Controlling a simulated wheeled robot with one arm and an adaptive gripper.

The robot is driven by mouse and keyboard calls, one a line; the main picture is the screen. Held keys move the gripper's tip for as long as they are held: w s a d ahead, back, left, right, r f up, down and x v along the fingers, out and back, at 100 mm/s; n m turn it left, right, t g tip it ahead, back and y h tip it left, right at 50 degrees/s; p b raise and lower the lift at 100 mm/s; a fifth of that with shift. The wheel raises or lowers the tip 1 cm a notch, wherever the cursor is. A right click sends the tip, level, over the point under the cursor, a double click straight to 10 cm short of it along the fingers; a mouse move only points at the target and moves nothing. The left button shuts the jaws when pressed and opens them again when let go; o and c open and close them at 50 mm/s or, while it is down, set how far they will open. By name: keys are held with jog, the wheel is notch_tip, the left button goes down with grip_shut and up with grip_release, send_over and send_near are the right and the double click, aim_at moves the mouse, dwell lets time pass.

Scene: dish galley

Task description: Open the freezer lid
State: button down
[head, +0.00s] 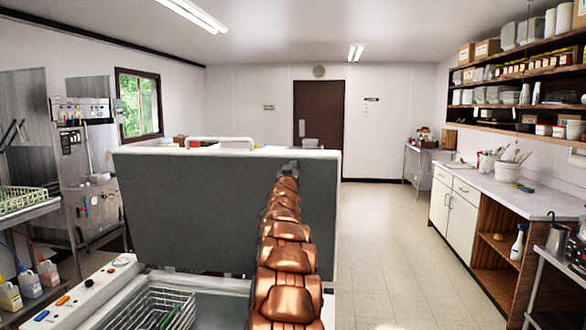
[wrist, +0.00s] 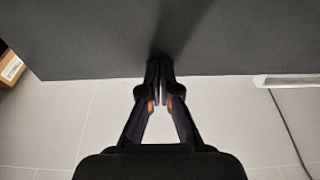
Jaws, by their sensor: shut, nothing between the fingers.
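The freezer lid (head: 200,205) stands up as a wide grey panel with a white top edge in the head view. Below it lies the open freezer, with a wire basket (head: 155,312) inside and a white rim with a knob and coloured switches (head: 85,290). My arm reaches across the freezer to the lid's upper right part. My gripper (head: 288,168) is near the lid's top edge, partly hidden by my arm. In the wrist view my gripper (wrist: 160,82) is shut and empty at the edge of a dark grey surface (wrist: 90,40); contact cannot be told.
A white counter (head: 490,185) with cabinets and a bucket (head: 507,172) runs along the right wall. Tiled floor (head: 375,240) is clear between it and the freezer. A dish rack (head: 28,198) and bottles stand at left. A cardboard box (wrist: 12,68) shows in the wrist view.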

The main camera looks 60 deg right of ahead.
jog(key=shift+a, duration=0.1)
jog(key=r+b+v, duration=0.1)
jog(key=b+v, duration=0.3)
jog(key=v, duration=0.9)
jog(key=shift+s+a+r, duration=0.2)
jog(key=shift+s+a, duration=0.1)
jog(key=shift+a, duration=0.15)
